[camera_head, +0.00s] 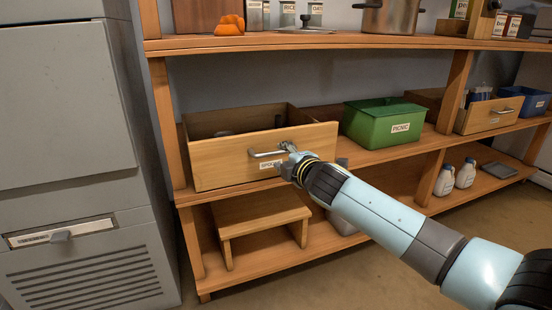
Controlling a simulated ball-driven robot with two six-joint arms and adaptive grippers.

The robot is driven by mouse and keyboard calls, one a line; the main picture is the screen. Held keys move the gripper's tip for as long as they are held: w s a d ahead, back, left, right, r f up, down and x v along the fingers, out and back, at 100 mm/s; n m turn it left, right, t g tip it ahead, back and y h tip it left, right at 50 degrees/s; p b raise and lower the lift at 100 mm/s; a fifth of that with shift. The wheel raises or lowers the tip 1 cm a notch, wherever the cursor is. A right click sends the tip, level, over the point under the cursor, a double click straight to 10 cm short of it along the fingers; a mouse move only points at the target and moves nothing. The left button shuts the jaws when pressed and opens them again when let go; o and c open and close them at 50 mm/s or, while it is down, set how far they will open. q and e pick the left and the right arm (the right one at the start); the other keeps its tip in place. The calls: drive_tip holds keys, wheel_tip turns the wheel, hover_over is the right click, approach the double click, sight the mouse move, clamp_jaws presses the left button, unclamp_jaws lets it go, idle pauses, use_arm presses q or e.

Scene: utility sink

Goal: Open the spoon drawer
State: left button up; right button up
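The wooden drawer (225,168) sits on the middle shelf at the left, open at the top. Its label (268,164) is partly hidden by my gripper, and only its first letters show. Its front stands at or slightly past the shelf edge; how far it is pulled out is hard to tell. A metal bar handle (262,154) is on its front. My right gripper (287,148) is at the right end of this handle, its fingers touching or very near it. Whether they are closed on the bar is too small to tell. My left gripper is not in view.
A green PICNIC bin (385,123) stands right of the drawer, with another wooden drawer (488,115) and a blue bin (533,101) beyond. A wooden step stool (260,213) is on the bottom shelf below. A grey cabinet (70,150) stands close on the left.

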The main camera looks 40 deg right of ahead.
sight(278, 154)
drive_tip(key=x, duration=0.3)
drive_tip(key=b+x, duration=0.1)
drive_tip(key=shift+w+d+f, duration=0.1)
drive_tip(key=shift+w+f, duration=0.2)
drive_tip(key=shift+f, duration=0.05)
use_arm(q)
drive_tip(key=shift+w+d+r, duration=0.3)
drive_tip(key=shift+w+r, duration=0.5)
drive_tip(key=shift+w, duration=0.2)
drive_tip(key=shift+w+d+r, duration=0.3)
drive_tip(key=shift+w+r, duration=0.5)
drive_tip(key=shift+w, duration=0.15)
use_arm(e)
drive_tip(key=shift+w+d, duration=0.1)
drive_tip(key=shift+w, duration=0.45)
clamp_jaws()
